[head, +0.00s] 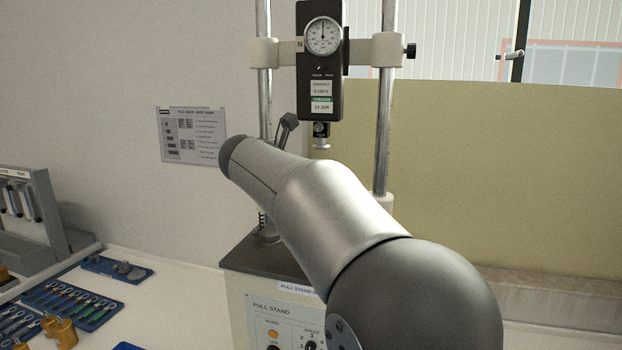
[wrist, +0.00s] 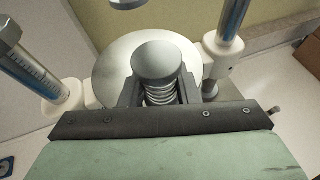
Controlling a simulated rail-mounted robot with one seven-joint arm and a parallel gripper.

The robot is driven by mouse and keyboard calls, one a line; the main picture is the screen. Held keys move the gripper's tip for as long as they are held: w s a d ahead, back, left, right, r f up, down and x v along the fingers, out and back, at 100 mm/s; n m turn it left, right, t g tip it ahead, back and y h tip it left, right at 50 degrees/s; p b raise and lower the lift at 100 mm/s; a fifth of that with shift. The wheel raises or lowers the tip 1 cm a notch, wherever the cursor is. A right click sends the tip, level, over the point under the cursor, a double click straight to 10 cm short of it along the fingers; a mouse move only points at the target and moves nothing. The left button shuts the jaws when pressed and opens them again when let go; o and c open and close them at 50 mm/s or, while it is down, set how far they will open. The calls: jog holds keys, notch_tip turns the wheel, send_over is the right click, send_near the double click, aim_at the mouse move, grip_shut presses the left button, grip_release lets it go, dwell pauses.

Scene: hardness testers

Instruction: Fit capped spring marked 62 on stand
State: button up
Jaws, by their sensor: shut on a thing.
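A capped spring (wrist: 160,94) with a round grey cap (wrist: 157,62) stands between the two dark fingers of my gripper (wrist: 158,98) in the wrist view. The gripper is shut on it, and the cap faces the camera. No number shows on the spring. A pale round plate (wrist: 112,68) of the stand lies behind and below it; I cannot tell whether the spring touches it. In the head view the pull stand (head: 270,316) carries a dial force gauge (head: 322,75) between two posts.
The stand's posts show left (wrist: 28,72) and right (wrist: 228,35) of the spring in the wrist view. Blue trays (head: 117,268) and brass-coloured parts (head: 60,332) lie on the bench at left. A cardboard box (wrist: 308,55) is at far right in the wrist view.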

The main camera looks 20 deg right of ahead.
jog(key=shift+w+d+p, duration=0.55)
jog(key=shift+w+d, duration=0.7)
jog(key=shift+w, duration=0.15)
jog(key=shift+w+d+p, duration=0.5)
jog(key=shift+w+d, duration=0.7)
jog(key=shift+w, duration=0.2)
jog(key=shift+f, duration=0.5)
jog(key=shift+f, duration=0.1)
jog(key=shift+a, duration=0.15)
dwell(0.4)
jog(key=o, duration=1.5)
jog(key=shift+s+a, duration=0.1)
jog(key=shift+s+a, duration=0.6)
jog(key=shift+a, duration=0.35)
jog(key=shift+s+a, duration=0.6)
jog(key=shift+a, duration=0.4)
jog(key=shift+s+a, duration=0.6)
jog(key=shift+a, duration=0.35)
